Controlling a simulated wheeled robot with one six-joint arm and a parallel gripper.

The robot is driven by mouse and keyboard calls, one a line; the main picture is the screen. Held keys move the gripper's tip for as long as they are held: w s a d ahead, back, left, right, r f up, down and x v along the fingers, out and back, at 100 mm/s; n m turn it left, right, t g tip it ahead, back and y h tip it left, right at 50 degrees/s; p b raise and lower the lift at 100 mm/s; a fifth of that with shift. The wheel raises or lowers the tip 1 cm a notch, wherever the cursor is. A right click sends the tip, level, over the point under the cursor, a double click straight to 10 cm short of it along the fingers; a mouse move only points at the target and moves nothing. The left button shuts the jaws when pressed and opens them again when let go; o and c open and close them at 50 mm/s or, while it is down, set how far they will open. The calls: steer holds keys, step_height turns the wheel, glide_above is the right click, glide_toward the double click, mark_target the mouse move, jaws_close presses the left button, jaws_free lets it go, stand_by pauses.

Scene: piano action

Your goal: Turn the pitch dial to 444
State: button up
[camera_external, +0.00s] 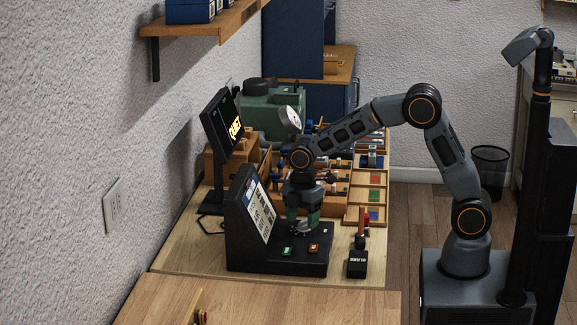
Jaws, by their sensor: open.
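A black console (240,236) with a slanted, light-coloured label panel (260,207) stands on the wooden bench. A small grey round part, which looks like the pitch dial (302,230), sits on its low deck. My gripper (302,222) points down over that deck with its greenish fingers apart, one on each side of the dial. I cannot tell whether the fingers touch it. The dial's markings and the setting it points to are too small to read. A green button (287,250) and a red button (313,248) sit on the deck in front of the dial.
A monitor (222,130) stands behind the console, near a green machine (270,112). Wooden trays (348,211) with small parts lie to the right. A small black labelled block (357,263) is right of the console. The front bench top (290,300) is mostly clear.

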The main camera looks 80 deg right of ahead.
steer(key=shift+f, duration=0.6)
steer(key=c, duration=0.9)
steer(key=shift+o, duration=0.2)
